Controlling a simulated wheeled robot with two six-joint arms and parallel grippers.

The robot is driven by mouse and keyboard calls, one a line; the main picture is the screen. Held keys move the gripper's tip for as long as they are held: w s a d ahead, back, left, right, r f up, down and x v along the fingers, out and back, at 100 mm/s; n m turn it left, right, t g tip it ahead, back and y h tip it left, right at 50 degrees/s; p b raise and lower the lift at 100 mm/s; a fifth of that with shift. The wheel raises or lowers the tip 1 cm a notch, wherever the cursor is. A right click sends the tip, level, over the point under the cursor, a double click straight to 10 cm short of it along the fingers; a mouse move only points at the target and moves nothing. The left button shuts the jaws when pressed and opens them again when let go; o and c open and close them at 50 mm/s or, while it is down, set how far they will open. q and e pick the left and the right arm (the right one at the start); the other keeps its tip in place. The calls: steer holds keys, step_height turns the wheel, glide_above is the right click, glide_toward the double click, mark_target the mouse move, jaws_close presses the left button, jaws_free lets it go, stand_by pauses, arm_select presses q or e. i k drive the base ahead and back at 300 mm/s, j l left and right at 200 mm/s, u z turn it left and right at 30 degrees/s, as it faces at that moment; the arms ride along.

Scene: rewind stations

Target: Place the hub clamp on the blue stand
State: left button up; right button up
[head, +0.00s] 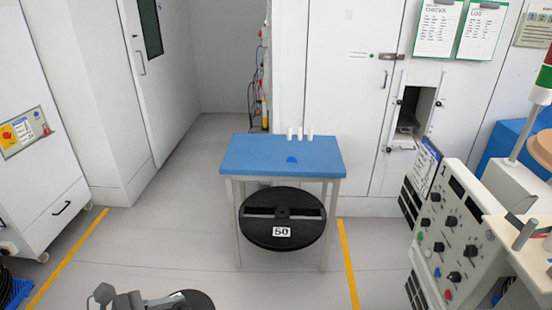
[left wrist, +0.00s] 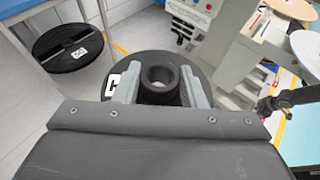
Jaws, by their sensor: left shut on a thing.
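The hub clamp (left wrist: 160,77) is a dark round collar with a hole in its top, on a wide black disc with a white label reading C. My left gripper (left wrist: 160,90) is shut on the collar, one pale finger on each side. In the head view, a dark round part of the clamp (head: 190,300) shows at the bottom edge beside my left gripper (head: 135,303). The blue stand (head: 235,160) is ahead, beyond the gripper and apart from it.
Three white pegs (head: 300,133) stand at the stand's back edge, with a dark blue mark (head: 291,160) in front. A black reel (head: 280,232) labelled 50 hangs below the top. A control panel (head: 450,235) stands at right. Floor before the stand is clear.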

mark_target(250, 158)
steer(key=i, duration=2.7)
